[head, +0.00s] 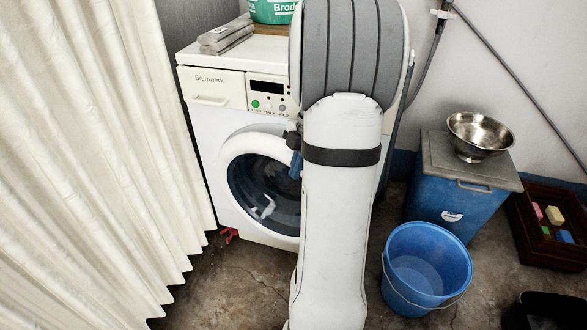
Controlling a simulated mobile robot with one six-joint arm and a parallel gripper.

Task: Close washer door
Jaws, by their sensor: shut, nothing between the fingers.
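The white washer (213,135) stands against the back wall, with a control panel along its top front. Its round door (232,176), a white ring around dark glass, shows at the front. The door looks flush or nearly flush with the front, but I cannot tell whether it is latched. Something white shows behind the glass. My white and grey arm stands in front and hides the right side of the door and washer. My gripper (296,164), small, dark and bluish, shows partly beside the arm, at the door's upper right. It is shut and empty. Whether it touches the door is unclear.
A cream curtain (95,150) hangs at the left. Grey slabs (226,36) and a green tub (272,11) sit on the washer. At the right are a blue bucket (427,262), a lidded blue bin (437,205) bearing a metal bowl (480,134), and a brown crate (536,250).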

